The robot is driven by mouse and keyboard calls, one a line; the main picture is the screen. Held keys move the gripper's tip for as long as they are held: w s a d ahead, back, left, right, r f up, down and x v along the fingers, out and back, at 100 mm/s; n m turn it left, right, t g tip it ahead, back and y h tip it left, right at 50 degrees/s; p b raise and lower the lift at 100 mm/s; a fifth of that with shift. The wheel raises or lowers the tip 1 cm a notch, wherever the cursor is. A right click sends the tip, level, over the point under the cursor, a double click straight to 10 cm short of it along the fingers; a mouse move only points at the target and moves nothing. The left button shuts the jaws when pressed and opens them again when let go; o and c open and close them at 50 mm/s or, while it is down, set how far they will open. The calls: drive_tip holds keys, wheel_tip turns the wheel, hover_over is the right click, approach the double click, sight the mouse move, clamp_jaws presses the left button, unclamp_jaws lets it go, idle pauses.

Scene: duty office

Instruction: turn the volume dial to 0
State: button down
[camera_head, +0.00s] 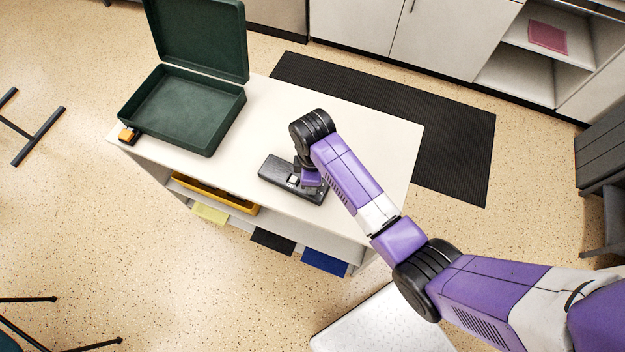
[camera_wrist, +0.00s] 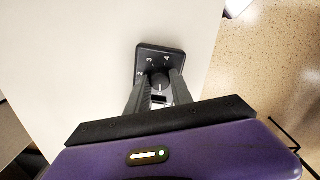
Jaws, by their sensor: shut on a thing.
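The volume dial (camera_wrist: 159,82) is a small dark knob with a pale pointer line, on a dark panel (camera_wrist: 159,55) with white numerals; 2, 3 and 4 show in the wrist view. The pointer appears to be near the 3 and 4 side, but the exact setting is too small to tell. My gripper (camera_wrist: 159,90) is above the panel, its two fingers closed on either side of the dial. In the head view the dark panel (camera_head: 277,170) lies on the white table and my gripper (camera_head: 297,181) covers the dial. The 0 mark is hidden.
The white table (camera_head: 370,130) has free room right and behind the panel. An open green case (camera_head: 180,105) stands at its left end, with a small orange and black object (camera_head: 128,135) beside it. A yellow tray (camera_head: 215,194) sits on the shelf below.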

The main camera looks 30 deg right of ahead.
idle(0.4)
drive_tip(key=c, duration=1.4)
unclamp_jaws()
drive_tip(key=shift+r+b, duration=0.5)
drive_tip(key=shift+r, duration=3.45)
